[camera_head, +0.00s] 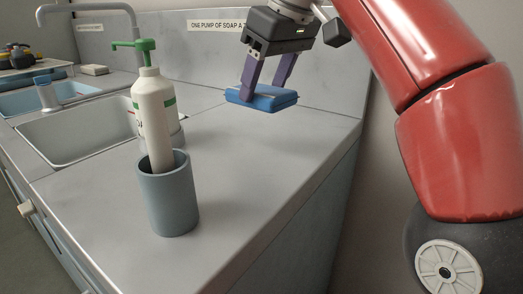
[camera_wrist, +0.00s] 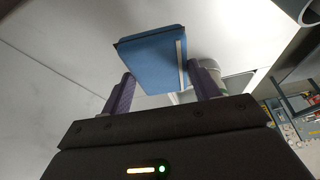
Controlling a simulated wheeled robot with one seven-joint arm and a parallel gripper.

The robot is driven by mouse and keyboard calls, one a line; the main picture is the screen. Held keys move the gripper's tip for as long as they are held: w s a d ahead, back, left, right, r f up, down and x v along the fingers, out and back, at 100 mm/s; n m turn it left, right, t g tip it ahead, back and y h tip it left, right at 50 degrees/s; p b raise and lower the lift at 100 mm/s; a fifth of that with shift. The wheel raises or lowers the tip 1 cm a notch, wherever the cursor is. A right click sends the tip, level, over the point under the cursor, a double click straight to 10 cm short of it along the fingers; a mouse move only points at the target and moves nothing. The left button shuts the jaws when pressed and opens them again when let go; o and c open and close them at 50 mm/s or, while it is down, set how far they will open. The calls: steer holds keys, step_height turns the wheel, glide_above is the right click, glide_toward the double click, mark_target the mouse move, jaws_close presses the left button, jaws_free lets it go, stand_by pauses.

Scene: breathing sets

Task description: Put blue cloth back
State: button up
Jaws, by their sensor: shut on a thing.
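The blue cloth (camera_head: 268,98) is a folded flat pad. My gripper (camera_head: 267,92) is shut on it, with its purple fingers on either side. In the head view the cloth is held above the counter, near the back wall and right of the soap bottle. In the wrist view the cloth (camera_wrist: 152,62) sits between the two fingers (camera_wrist: 160,90), with a pale strip along its right part.
A sink (camera_head: 75,135) and a blue basin (camera_head: 25,101) lie left. The counter's right side is clear. A wall label (camera_head: 218,26) is behind.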

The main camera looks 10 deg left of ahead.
mark_target(286, 93)
step_height(286, 93, down, 8)
steer(key=b, duration=0.5)
steer(key=shift+f+b, duration=0.2)
steer(key=shift+b, duration=0.15)
steer(key=shift+f, duration=0.65)
steer(key=o, duration=0.9)
steer(key=shift+f+b, duration=0.2)
steer(key=shift+b, duration=0.15)
steer(key=p+v, duration=0.1)
steer(key=v, duration=0.1)
steer(key=p+v, duration=0.1)
steer(key=v, duration=0.1)
steer(key=p+v, duration=0.1)
steer(key=v, duration=0.1)
steer(key=shift+w+d+r, duration=0.1)
steer(key=shift+w+r, duration=0.15)
steer(key=shift+r, duration=0.2)
steer(key=shift+s+d+r+p, duration=0.2)
steer(key=shift+d+r+p, duration=0.05)
steer(key=shift+r+p, duration=0.25)
